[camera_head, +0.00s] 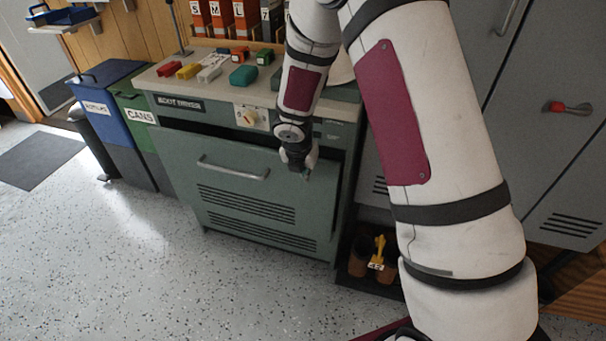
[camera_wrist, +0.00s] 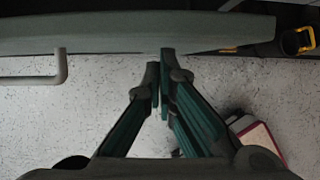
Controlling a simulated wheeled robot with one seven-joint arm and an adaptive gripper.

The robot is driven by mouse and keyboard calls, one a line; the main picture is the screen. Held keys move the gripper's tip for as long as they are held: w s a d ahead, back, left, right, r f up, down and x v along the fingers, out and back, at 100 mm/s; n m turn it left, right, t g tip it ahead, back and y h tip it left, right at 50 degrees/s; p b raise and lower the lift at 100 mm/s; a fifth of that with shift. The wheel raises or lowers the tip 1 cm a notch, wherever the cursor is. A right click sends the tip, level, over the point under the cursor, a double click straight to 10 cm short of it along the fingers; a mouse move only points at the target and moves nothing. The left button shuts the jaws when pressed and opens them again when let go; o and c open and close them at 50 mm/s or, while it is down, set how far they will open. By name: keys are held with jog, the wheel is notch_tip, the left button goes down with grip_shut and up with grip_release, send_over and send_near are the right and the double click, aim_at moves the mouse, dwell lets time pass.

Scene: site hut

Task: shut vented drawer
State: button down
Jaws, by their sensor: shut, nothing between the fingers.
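The vented drawer (camera_head: 231,185) is the green-grey front with slotted vents and a bar handle (camera_head: 233,172), low on the cabinet labelled as a boot dryer (camera_head: 179,103). It stands partly out, with a dark gap along its top and right side. My gripper (camera_head: 298,170) is shut and empty at the upper right of the drawer front, right of the handle. In the wrist view the shut fingertips (camera_wrist: 160,62) are at the front's face (camera_wrist: 110,37), with the handle (camera_wrist: 35,79) to the left. I cannot tell whether they touch it.
Blue (camera_head: 105,115) and green (camera_head: 133,125) bins stand left of the cabinet. Coloured blocks (camera_head: 243,76) lie on its top. A dark tray with boots and a yellow item (camera_head: 378,252) sits at the lower right, near grey lockers (camera_head: 560,150). The speckled floor (camera_head: 150,270) in front is clear.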

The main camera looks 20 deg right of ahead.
jog(key=shift+w+d+p, duration=0.75)
jog(key=shift+w+p, duration=0.25)
jog(key=shift+w, duration=0.05)
